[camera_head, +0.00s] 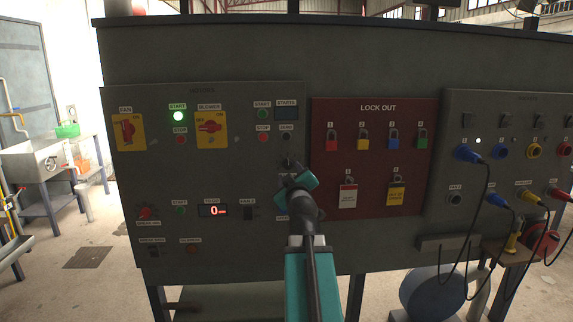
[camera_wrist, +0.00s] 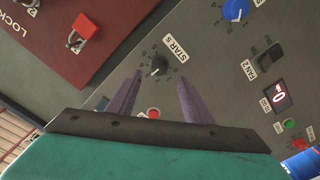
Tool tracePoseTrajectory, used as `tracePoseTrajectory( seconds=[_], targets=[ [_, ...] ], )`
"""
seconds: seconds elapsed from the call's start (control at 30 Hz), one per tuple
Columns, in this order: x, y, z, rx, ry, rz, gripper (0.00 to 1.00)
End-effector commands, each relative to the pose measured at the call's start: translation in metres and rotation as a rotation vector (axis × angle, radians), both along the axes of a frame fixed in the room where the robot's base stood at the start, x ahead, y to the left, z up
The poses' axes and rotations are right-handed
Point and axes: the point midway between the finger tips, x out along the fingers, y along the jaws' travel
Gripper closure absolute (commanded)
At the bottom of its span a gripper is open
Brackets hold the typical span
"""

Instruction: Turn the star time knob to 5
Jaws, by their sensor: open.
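The star time knob (camera_wrist: 158,66) is a small round black knob on the grey panel in the wrist view, with a ring of scale marks around it and a white label starting "STAR" beside it. In the head view my gripper (camera_head: 292,170) is in front of the panel and covers most of the knob area.
The maroon lockout board (camera_head: 374,205) with several padlocks is right of my gripper. A red button (camera_wrist: 152,113) shows between my fingers in the wrist view. The grey control panel (camera_head: 228,169) carries other switches and a red display reading 0. Cables hang from sockets at far right.

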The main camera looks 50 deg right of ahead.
Motion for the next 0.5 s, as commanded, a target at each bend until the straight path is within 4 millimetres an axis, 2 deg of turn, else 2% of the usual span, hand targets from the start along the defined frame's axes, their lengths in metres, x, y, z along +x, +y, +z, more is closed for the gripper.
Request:
tracePoseTrajectory(
  seconds=[0.5],
  targets=[
    [0.0045,-0.004,0.0026,0.002,0.001,-0.003,0.54]
  ],
)
